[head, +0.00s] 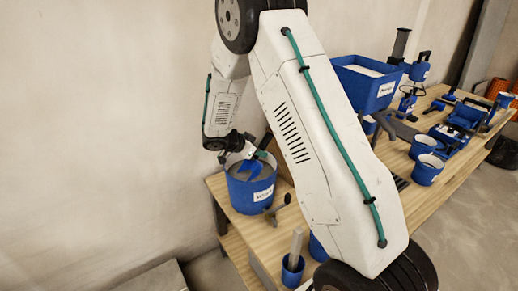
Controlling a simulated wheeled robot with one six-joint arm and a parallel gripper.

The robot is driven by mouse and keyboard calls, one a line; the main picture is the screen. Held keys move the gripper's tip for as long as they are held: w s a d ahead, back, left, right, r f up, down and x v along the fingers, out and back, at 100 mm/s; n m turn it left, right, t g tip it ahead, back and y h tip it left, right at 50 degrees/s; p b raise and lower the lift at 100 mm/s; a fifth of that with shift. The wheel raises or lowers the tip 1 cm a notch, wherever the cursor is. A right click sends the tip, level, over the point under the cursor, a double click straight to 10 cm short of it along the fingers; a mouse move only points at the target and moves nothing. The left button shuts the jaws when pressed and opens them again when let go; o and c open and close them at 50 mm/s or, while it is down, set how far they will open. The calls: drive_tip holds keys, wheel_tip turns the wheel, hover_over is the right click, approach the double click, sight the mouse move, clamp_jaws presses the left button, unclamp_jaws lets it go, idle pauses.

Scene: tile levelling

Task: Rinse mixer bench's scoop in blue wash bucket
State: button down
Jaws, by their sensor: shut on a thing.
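The blue wash bucket (238,194) stands on the left end of the wooden bench, with a white label on its side. My gripper (256,156) is at the bucket's mouth, pointing down, and is shut on the scoop. A blue part, which looks like the scoop (249,168), shows inside the bucket's rim below my gripper. Its lower end and the exact grip are too small to make out. My white arm crosses the middle of the view and hides part of the bench.
A large blue labelled bin (366,82) stands farther back on the wooden bench (427,196). Blue pots (427,170) and tools lie to the right. A small blue cup (292,270) holding a grey upright piece is at the front. A plain wall (100,120) is at the left.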

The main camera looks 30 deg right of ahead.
drive_tip(key=shift+f, duration=0.55)
drive_tip(key=shift+r, duration=1.45)
drive_tip(key=shift+r, duration=0.15)
wheel_tip(320, 180, up, 13)
drive_tip(key=y, duration=0.9)
drive_tip(key=shift+y, duration=0.4)
